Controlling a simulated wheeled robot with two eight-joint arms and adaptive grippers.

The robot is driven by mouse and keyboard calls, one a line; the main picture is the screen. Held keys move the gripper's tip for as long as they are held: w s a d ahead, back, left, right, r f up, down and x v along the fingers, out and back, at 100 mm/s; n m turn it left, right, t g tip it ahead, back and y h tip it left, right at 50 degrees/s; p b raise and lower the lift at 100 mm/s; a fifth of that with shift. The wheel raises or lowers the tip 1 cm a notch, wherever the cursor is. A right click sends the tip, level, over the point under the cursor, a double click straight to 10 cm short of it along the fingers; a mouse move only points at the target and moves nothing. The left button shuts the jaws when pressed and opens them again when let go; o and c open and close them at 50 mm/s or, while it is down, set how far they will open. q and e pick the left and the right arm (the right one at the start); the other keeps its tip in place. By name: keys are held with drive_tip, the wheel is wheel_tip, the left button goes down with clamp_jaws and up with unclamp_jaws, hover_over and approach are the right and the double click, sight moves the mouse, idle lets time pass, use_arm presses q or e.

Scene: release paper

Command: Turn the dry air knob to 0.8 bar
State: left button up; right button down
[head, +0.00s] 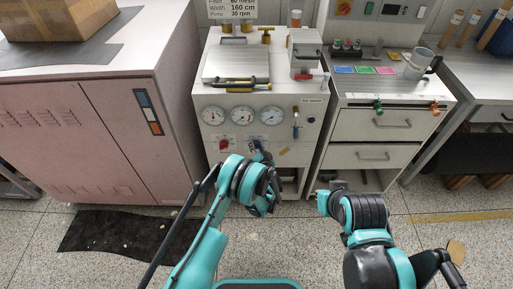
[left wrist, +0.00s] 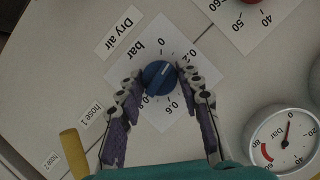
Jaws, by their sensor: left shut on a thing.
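The dry air knob (left wrist: 158,77) is blue and round, on a white dial plate (left wrist: 165,115) marked "Dry air" and "bar" in the left wrist view. Its pale pointer line is tilted to the upper right, towards the space between 0 and 0.2. The 0.6 mark shows below; other marks are partly hidden by the fingers. My left gripper (left wrist: 158,85) is shut on the knob, one finger on each side. In the head view my left gripper (head: 260,154) is at the machine's front and hides the knob. My right gripper (head: 328,200) is low before the drawers, its fingers unclear.
The machine front (head: 272,144) carries several round gauges, a red knob (head: 223,144) and a blue-handled valve (head: 295,124). A gauge (left wrist: 282,138) is close to the right in the left wrist view. A pink cabinet (head: 70,135) stands left, drawers (head: 362,155) right.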

use_arm(q)
drive_tip(key=shift+m+y, duration=0.3)
drive_tip(key=shift+m, duration=0.1)
idle(0.3)
drive_tip(key=o, duration=1.1)
drive_tip(key=shift+o, duration=0.2)
